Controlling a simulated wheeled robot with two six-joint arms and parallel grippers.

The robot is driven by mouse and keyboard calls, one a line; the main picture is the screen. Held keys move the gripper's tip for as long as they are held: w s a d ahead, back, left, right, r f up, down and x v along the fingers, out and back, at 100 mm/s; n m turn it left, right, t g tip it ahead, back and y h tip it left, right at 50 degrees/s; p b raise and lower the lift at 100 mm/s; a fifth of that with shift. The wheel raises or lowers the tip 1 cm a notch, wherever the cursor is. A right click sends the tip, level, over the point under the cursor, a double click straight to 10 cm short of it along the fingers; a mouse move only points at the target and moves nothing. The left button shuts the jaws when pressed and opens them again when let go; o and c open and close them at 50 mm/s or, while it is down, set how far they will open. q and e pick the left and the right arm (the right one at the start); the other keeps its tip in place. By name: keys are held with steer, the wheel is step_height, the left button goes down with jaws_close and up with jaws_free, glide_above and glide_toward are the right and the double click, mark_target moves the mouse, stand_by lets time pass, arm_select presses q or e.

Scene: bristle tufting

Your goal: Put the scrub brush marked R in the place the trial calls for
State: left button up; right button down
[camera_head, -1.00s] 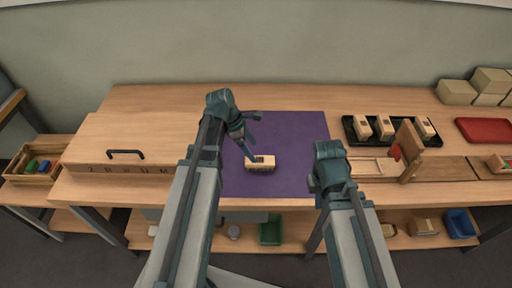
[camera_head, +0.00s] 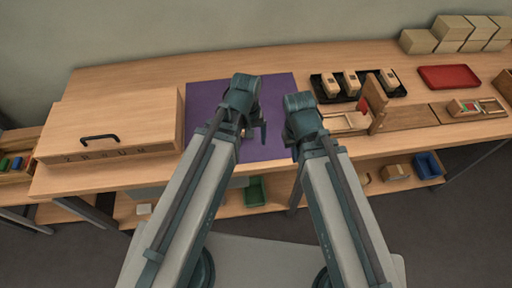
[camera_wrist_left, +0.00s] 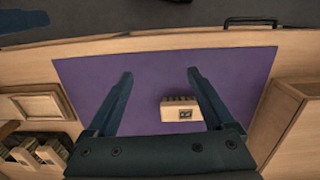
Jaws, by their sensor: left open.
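A small tan scrub brush with a dark square mark that looks like an R (camera_wrist_left: 181,109) lies on the purple mat (camera_wrist_left: 150,64) in the left wrist view. In the head view my left arm hides most of it. My left gripper (camera_wrist_left: 160,73) is open and empty above the mat. The brush shows between its fingers, close to the right-hand one in that view, and seems apart from them. In the head view my left gripper (camera_head: 252,128) is over the mat. My right gripper (camera_head: 300,140) is at the mat's right edge; its fingers do not show clearly.
A wooden box with a black handle (camera_head: 100,139) stands left of the mat. Cartons (camera_head: 417,41) stand at the back right.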

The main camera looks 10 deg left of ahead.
arm_select(q)
steer(key=s+d+m, duration=0.1)
steer(key=m, duration=0.1)
steer(key=s+d+m+y, duration=0.1)
steer(key=m, duration=0.1)
steer(key=s+d+m, duration=0.1)
steer(key=s+m, duration=0.1)
steer(key=m, duration=0.1)
steer(key=shift+y, duration=0.4)
